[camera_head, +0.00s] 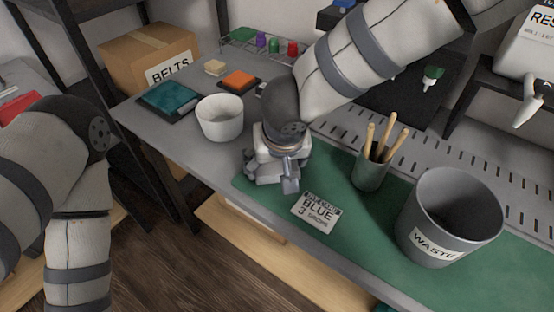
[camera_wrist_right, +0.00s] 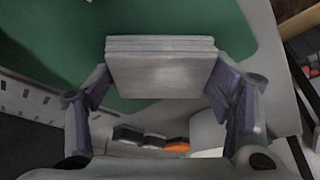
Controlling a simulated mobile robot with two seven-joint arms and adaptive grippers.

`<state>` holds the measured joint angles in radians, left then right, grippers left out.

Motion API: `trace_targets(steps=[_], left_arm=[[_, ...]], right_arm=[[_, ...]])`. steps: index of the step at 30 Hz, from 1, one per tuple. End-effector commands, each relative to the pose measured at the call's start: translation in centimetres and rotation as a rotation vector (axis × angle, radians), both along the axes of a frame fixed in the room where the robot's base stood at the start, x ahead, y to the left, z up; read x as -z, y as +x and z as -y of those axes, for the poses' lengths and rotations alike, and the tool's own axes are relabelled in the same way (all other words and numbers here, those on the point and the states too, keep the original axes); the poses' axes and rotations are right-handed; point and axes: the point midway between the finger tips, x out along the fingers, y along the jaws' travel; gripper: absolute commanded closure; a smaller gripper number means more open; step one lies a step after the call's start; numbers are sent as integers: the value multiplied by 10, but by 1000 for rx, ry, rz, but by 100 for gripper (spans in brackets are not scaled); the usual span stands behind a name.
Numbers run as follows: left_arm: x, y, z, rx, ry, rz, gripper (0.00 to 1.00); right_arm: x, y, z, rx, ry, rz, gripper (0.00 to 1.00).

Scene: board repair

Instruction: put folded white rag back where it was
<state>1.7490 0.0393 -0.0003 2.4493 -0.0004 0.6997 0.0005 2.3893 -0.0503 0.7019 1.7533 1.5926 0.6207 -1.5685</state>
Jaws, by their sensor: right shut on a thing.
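The folded white rag (camera_wrist_right: 160,72) shows in the right wrist view as a pale, layered block between the two fingers of my right gripper (camera_wrist_right: 160,95). My right gripper is shut on it. In the head view my right gripper (camera_head: 280,178) is over the left end of the green mat (camera_head: 345,240), and the rag is mostly hidden by the gripper there. I cannot tell whether the rag touches the surface below. My left arm is at the left of the head view, but its gripper is out of sight.
A white bowl (camera_head: 220,118) stands left of my right gripper. A label card (camera_head: 317,212), a cup of wooden sticks (camera_head: 370,172) and a waste bin (camera_head: 447,218) are to the right.

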Motion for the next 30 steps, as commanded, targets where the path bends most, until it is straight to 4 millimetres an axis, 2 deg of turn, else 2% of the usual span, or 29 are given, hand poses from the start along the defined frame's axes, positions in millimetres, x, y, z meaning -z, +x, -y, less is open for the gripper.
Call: trace_targets(steps=[7,8,10,21,23,30], left_arm=[[0,0,0,0,0,1,60],[0,1,0,0,0,2,60],[0,1,0,0,0,2,60],[-1,1,0,0,0,4,60],[-4,4,0,0,1,13,60],[-21,21,0,-1,0,75,60]], right_arm=[[2,0,0,0,0,1,56],[2,0,0,0,0,2,21],[1,0,0,0,0,2,6],[-3,0,0,1,0,4,6],[-13,-2,1,1,2,8,6],[-78,-26,5,3,3,16,6]])
